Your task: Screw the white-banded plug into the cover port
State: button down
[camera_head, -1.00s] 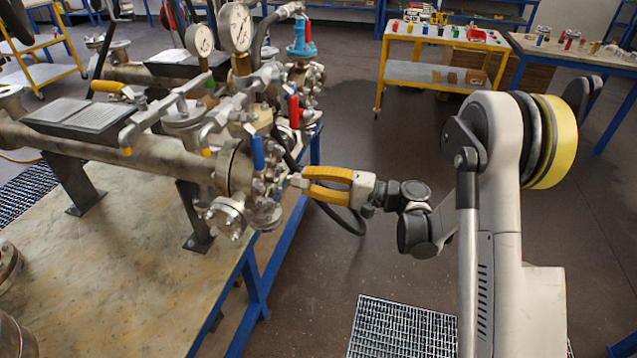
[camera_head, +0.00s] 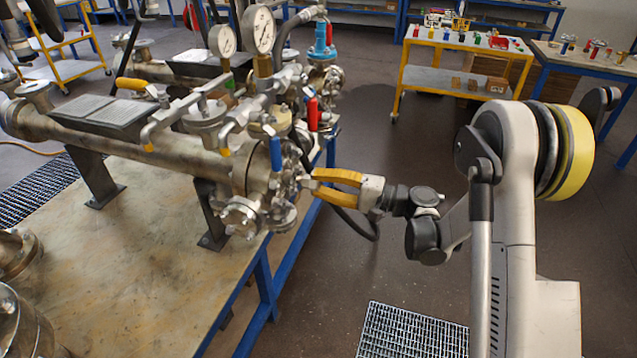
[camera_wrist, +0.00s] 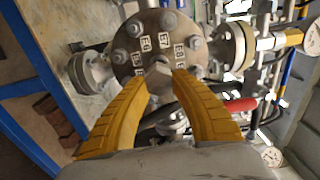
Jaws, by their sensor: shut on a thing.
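My gripper (camera_head: 311,183) has two yellow fingers. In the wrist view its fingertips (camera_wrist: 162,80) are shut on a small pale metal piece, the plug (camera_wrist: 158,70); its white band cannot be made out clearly. In the head view the plug (camera_head: 303,183) is a small light spot at the fingertips, beside the vessel's end. The round bolted cover (camera_wrist: 150,38) with white labels such as E6, E7 and E8 lies straight ahead in the wrist view. The plug overlaps the cover's lower part there. The port is hidden behind it, and I cannot tell whether the threads engage.
Valves with a blue handle (camera_head: 276,153) and a red handle (camera_head: 312,114) crowd the vessel's end, with gauges (camera_head: 260,30) above. A side flange (camera_wrist: 232,46) stands right of the cover. The bench's blue frame (camera_head: 268,275) runs below; open floor lies to the right.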

jog(key=shift+w+a, duration=0.1)
jog(key=shift+a, duration=0.1)
jog(key=shift+x, duration=0.85)
jog(key=m, duration=0.6)
jog(key=shift+f+m, duration=0.15)
jog(key=shift+m, duration=0.15)
jog(key=m, duration=1.2)
jog(key=shift+s+a+m, duration=0.15)
jog(key=shift+s+m, duration=0.1)
jog(key=shift+m, duration=0.05)
jog(key=m, duration=0.7)
jog(key=shift+s, duration=0.1)
jog(key=c, duration=1.1)
grip_release()
